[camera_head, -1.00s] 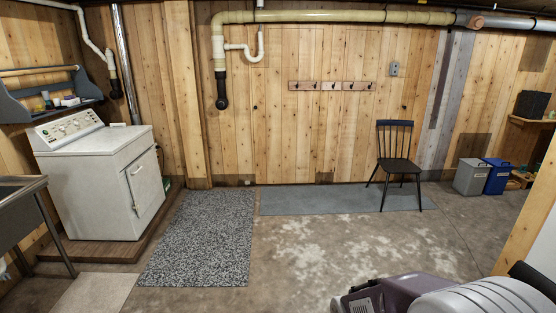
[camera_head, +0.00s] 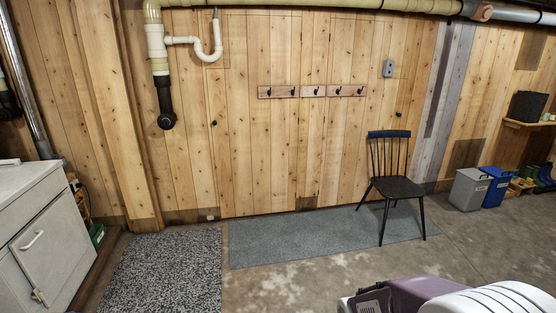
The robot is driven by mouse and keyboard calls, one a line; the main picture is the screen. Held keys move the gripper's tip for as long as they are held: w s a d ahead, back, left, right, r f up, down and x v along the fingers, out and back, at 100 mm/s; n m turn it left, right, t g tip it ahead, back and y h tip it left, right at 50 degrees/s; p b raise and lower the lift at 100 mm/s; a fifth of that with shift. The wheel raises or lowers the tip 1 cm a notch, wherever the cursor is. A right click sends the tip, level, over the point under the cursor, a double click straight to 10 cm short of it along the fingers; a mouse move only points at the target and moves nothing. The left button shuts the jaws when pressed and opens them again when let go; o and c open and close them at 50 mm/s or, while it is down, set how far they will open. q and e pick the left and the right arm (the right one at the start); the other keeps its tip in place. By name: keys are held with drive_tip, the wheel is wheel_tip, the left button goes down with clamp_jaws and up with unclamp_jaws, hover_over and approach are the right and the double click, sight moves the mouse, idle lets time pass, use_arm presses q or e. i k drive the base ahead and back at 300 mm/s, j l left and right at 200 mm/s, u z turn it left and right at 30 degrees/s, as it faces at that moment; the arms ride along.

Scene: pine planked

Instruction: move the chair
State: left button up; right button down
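A dark chair (camera_head: 396,187) with a spindle back and a blue top rail stands upright at the right of centre. Its back is toward the plank wall, and at least some of its legs stand on the grey-blue mat (camera_head: 290,240). Neither of my grippers shows in the head view, so nothing of mine is seen touching the chair.
Grey (camera_head: 468,189) and blue (camera_head: 496,186) bins stand right of the chair. A purple and white object (camera_head: 440,298) fills the lower right. Concrete floor before the chair is clear.

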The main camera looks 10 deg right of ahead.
sight(396, 186)
drive_tip(key=i+l+z, duration=0.45)
drive_tip(key=i, duration=0.5)
drive_tip(key=i+z, duration=0.45)
drive_tip(key=i, duration=0.55)
drive_tip(key=i+j+z, duration=0.4)
drive_tip(key=i, duration=0.6)
drive_tip(key=i+l+u, duration=0.25)
drive_tip(key=i+u, duration=0.15)
drive_tip(key=i, duration=0.45)
drive_tip(key=i+l+u, duration=0.45)
drive_tip(key=i, duration=0.4)
drive_tip(key=i+l+u, duration=0.4)
drive_tip(key=i+l, duration=0.3)
drive_tip(key=l, duration=0.15)
